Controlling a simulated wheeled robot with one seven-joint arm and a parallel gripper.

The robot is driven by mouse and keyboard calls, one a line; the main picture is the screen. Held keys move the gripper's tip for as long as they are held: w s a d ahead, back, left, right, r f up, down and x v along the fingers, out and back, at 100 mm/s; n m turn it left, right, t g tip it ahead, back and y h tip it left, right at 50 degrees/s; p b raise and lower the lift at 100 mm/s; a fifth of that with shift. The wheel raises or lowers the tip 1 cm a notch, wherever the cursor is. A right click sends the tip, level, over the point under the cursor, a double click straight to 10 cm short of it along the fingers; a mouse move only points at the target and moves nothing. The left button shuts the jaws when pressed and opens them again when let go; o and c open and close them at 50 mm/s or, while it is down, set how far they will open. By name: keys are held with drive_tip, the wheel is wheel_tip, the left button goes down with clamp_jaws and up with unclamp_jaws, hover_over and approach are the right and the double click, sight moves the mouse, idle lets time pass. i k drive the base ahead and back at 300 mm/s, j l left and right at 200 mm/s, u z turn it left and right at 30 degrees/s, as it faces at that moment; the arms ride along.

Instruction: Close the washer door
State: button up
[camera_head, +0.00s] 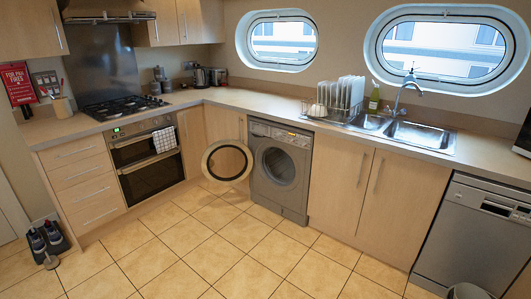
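The washer (285,190) is a grey front-loading machine built in under the counter, right of the inner corner. Its round door (227,161), a dark ring with a pale see-through middle, stands wide open to the left of the machine. The door hangs in front of the wooden corner cabinet. The drum opening (279,166) shows uncovered. My gripper is not in view.
The tiled floor (225,250) before the washer is clear. An oven (147,160) is at left and a grey dishwasher (470,235) at right. Dark items (48,240) stand at lower left. A partly cut-off round object (468,291) is at bottom right.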

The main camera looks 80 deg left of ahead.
sight(207, 163)
drive_tip(key=j+u, duration=0.15)
drive_tip(key=u, duration=1.9)
drive_tip(key=i+j+u, duration=0.1)
drive_tip(key=i+u, duration=0.25)
drive_tip(key=i, duration=2.5)
drive_tip(key=i+j+u, duration=0.1)
drive_tip(key=i+j, duration=1.1)
drive_tip(key=i, duration=0.15)
drive_tip(key=i+j+u, duration=0.15)
drive_tip(key=i+j, duration=0.4)
drive_tip(key=i, duration=0.15)
